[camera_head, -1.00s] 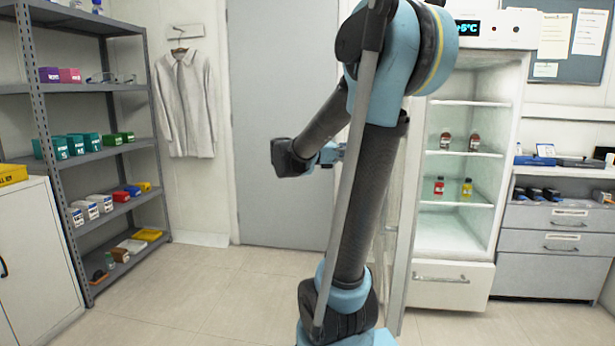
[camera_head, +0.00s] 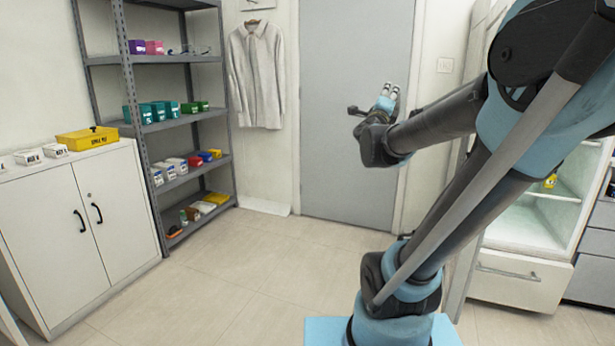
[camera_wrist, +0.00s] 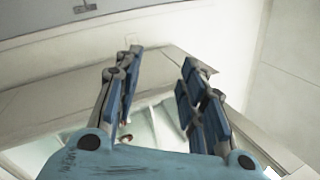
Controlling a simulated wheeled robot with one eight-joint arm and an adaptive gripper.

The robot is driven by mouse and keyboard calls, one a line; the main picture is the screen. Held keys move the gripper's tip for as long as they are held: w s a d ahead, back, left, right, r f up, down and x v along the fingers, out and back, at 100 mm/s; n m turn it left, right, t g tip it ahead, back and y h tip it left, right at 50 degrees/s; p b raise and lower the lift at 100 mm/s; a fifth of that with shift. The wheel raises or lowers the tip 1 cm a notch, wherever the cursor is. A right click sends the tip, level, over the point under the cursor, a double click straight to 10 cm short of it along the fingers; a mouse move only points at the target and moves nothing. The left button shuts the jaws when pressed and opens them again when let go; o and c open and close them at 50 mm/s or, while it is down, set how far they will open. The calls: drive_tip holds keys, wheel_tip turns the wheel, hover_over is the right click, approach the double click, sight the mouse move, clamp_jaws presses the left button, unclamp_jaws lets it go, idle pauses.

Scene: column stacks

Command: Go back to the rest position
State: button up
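My gripper (camera_head: 390,91) is raised in front of the grey door in the head view, at the end of my blue and black arm. In the wrist view my gripper (camera_wrist: 157,90) shows its two blue-padded fingers apart, with nothing between them. Beyond the fingers, the wrist view shows pale wall and a blurred lit opening low in the middle. No object is held.
A grey shelf rack (camera_head: 139,105) with boxes stands at the left, beside a white cabinet (camera_head: 92,222) with a yellow box (camera_head: 88,138) on top. The fridge (camera_head: 521,281) is at the right, partly behind my arm. Floor (camera_head: 240,285) in front is clear.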

drive_tip(key=a+f+n+g+y, duration=0.2)
drive_tip(key=a+f+n+y, duration=0.75)
drive_tip(key=n, duration=0.25)
drive_tip(key=s+a+f+n+g+y, duration=0.1)
drive_tip(key=s+a+f+n+g, duration=0.1)
drive_tip(key=s+f+n+g, duration=0.3)
drive_tip(key=s+a+f+n+y, duration=0.2)
drive_tip(key=f+n, duration=0.1)
drive_tip(key=f, duration=0.4)
drive_tip(key=s+d+f+n+g+h, duration=0.1)
drive_tip(key=s+d+f+n+g, duration=0.1)
drive_tip(key=s+f, duration=0.3)
drive_tip(key=s+d+f+n+g+h, duration=0.1)
drive_tip(key=s+d+f+n+g, duration=0.1)
drive_tip(key=s+f+g, duration=0.3)
drive_tip(key=s+d+f+n+g+h, duration=0.1)
drive_tip(key=s+d+f+n+g, duration=0.2)
drive_tip(key=s+f, duration=0.4)
drive_tip(key=s, duration=0.4)
drive_tip(key=shift+s+g, duration=0.35)
drive_tip(key=shift+g, duration=0.05)
